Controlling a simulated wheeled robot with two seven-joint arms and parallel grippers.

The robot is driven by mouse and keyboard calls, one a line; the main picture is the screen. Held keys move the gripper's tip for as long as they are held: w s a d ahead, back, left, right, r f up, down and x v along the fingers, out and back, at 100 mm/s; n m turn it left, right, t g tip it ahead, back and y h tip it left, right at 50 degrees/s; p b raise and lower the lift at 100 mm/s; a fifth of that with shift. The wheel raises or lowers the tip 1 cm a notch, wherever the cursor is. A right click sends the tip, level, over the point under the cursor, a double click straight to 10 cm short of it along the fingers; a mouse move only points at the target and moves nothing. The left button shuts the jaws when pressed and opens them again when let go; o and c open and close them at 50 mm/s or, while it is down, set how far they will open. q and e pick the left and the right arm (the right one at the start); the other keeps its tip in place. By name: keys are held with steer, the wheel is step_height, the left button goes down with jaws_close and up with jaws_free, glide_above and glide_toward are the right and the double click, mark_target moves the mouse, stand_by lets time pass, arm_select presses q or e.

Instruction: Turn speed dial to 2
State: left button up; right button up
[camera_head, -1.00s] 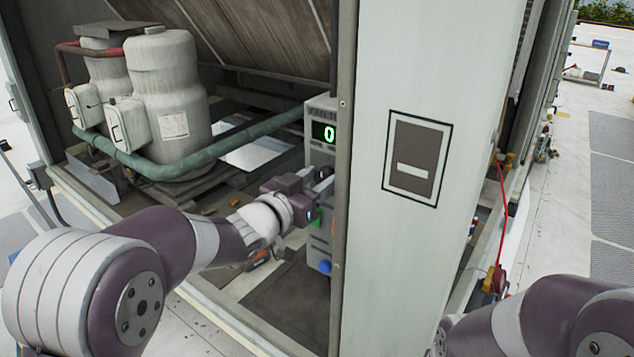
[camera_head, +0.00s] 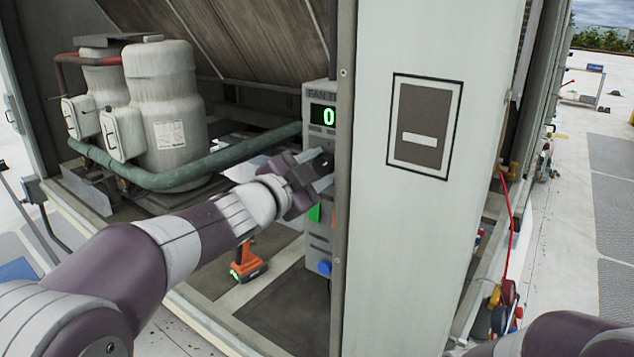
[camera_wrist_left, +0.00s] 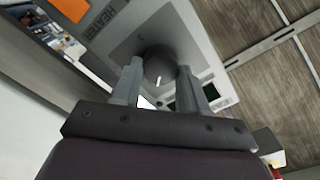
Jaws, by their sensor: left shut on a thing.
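The grey control box (camera_head: 319,230) stands inside the cooler opening, just behind the corner post. Its green display (camera_head: 323,115) reads 0. The speed dial (camera_wrist_left: 160,62) is a dark round knob with a white mark, seen in the left wrist view on the grey panel. My left gripper (camera_wrist_left: 158,75) is shut on the dial, one finger on each side of it. In the head view my left gripper (camera_head: 322,168) is at the box front below the display, and it hides the dial. My right gripper is out of view; only part of that arm shows at bottom right.
The pale corner post (camera_head: 400,240) stands close to the right of my left gripper. A green button (camera_head: 314,213) and a blue knob (camera_head: 325,267) are lower on the box. White tanks (camera_head: 165,100) stand at left.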

arm_select(q)
steer(key=m+b, duration=0.1)
steer(key=m, duration=0.1)
steer(key=m+b, duration=0.1)
steer(key=shift+f+m, duration=0.3)
steer(key=shift+m, duration=0.1)
steer(key=m+b, duration=0.2)
steer(key=m, duration=0.1)
steer(key=shift+m, duration=0.3)
steer(key=m+b, duration=0.2)
steer(key=m, duration=0.1)
steer(key=shift+m+b, duration=0.8)
steer(key=shift+m, duration=1)
steer(key=o, duration=1)
